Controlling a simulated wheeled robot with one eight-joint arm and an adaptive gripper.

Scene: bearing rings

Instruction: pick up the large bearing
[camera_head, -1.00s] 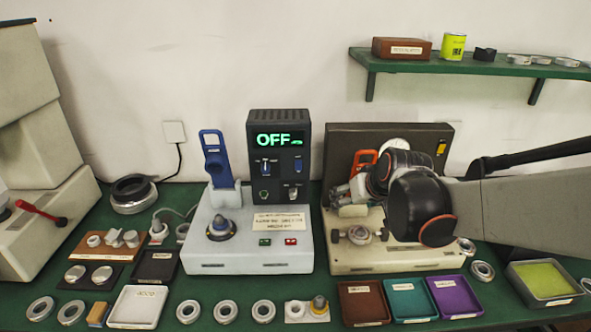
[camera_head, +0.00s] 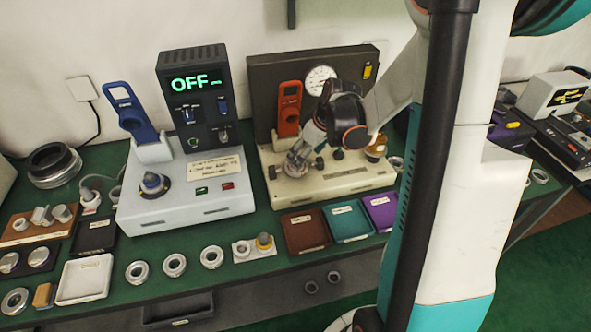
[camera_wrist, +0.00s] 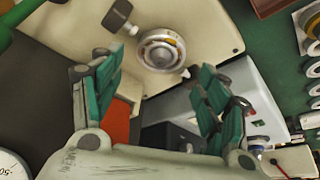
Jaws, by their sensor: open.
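A large dark-and-silver ring (camera_head: 53,163), apparently a large bearing, lies at the back left of the bench in the head view. Another bearing (camera_wrist: 161,48) sits on the face of the beige tester (camera_head: 330,182) and shows clearly in the wrist view. My gripper (camera_head: 299,156) is over the tester's front, close to that bearing. In the wrist view my gripper (camera_wrist: 160,72) has its teal-padded fingers spread, with the bearing beyond the gap between them. Nothing is held. In the head view my gripper partly hides the bearing on the tester.
A white machine reading OFF (camera_head: 187,195) stands left of the tester, with a blue tool (camera_head: 130,112) on it. Brown (camera_head: 306,231), teal (camera_head: 348,222) and purple (camera_head: 380,212) trays and several small rings line the front.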

